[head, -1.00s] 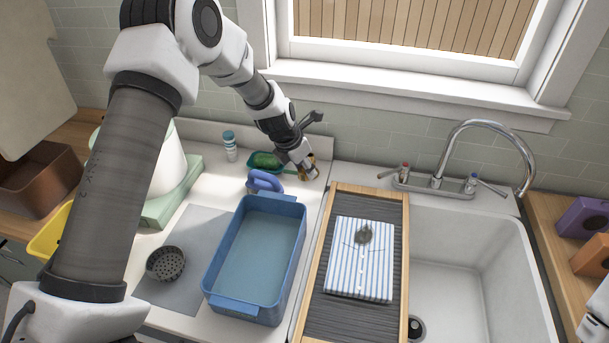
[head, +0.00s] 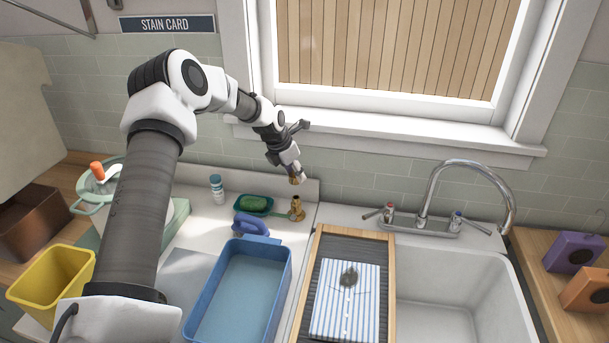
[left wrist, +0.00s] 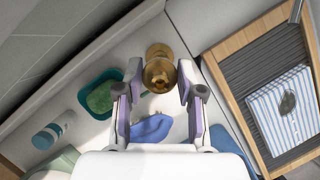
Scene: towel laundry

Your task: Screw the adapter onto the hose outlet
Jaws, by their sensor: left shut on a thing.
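My left gripper (head: 295,174) is shut on a small brass adapter (head: 296,180). It holds the adapter in the air above the brass hose outlet (head: 297,208), with a gap between them in the head view. The outlet stands on the white counter near the back wall. In the left wrist view the adapter (left wrist: 159,76) sits between the fingertips, and the outlet (left wrist: 158,50) shows partly behind it. Whether the two are exactly in line I cannot tell. My right gripper is not in view.
A blue basin (head: 283,290) is in front. A wooden-framed drainboard (head: 314,270) with a striped towel (head: 345,305) lies right.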

